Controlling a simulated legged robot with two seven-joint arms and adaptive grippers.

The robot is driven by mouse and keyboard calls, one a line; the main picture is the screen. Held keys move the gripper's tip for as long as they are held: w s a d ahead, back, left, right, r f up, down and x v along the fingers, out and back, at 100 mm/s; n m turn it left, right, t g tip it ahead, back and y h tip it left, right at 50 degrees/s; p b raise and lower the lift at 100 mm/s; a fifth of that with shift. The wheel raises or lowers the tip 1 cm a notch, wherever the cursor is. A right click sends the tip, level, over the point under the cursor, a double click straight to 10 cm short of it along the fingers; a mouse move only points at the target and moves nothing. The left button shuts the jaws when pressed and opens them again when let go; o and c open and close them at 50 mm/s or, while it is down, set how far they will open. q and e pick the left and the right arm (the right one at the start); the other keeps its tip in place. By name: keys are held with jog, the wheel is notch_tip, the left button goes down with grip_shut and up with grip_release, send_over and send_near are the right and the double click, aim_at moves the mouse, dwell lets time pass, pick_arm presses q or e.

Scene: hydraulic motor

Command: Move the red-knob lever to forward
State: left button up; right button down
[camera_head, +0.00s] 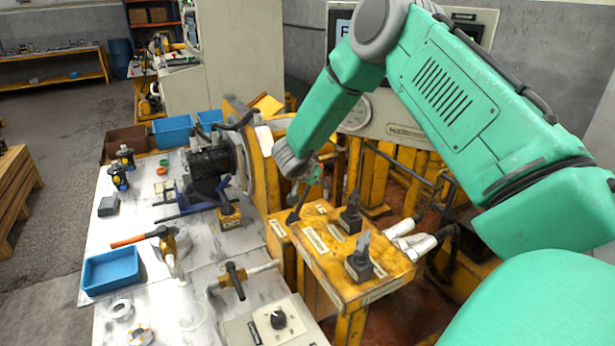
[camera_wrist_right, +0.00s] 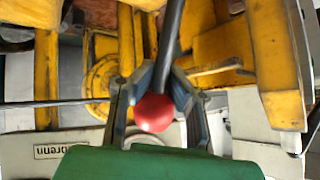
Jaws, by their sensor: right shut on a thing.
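The red knob (camera_wrist_right: 154,113) sits on a dark lever rod (camera_wrist_right: 172,45) in the right wrist view. My right gripper (camera_wrist_right: 158,92) is shut around the lever just at the knob, with a finger on each side. In the head view my right gripper (camera_head: 314,174) is above the far left corner of the yellow control box. The lever (camera_head: 301,203) rises from its base there and leans up and to the right into the gripper. The knob is hidden by the gripper in the head view. My left gripper is not in view.
Two other black levers, one farther (camera_head: 350,216) and one nearer (camera_head: 359,262), stand on the yellow control box (camera_head: 325,262). A workbench (camera_head: 185,290) to the left holds a motor (camera_head: 212,162), tools and a blue tray (camera_head: 111,270). A gauge panel (camera_head: 400,112) stands behind.

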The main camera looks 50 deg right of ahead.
jog(key=c, duration=1.6)
grip_release()
jog(key=shift+w+d+r, duration=0.15)
jog(key=shift+d+r, duration=0.3)
jog(key=shift+o, duration=0.2)
jog(key=shift+d+f, duration=0.25)
jog(key=shift+f, duration=0.1)
jog(key=shift+s+a+r, duration=0.2)
jog(key=shift+a+r, duration=0.05)
jog(key=shift+a, duration=0.15)
jog(key=v, duration=1)
jog(key=shift+s+r, duration=0.2)
jog(key=shift+r, duration=0.15)
jog(key=shift+a, duration=0.35)
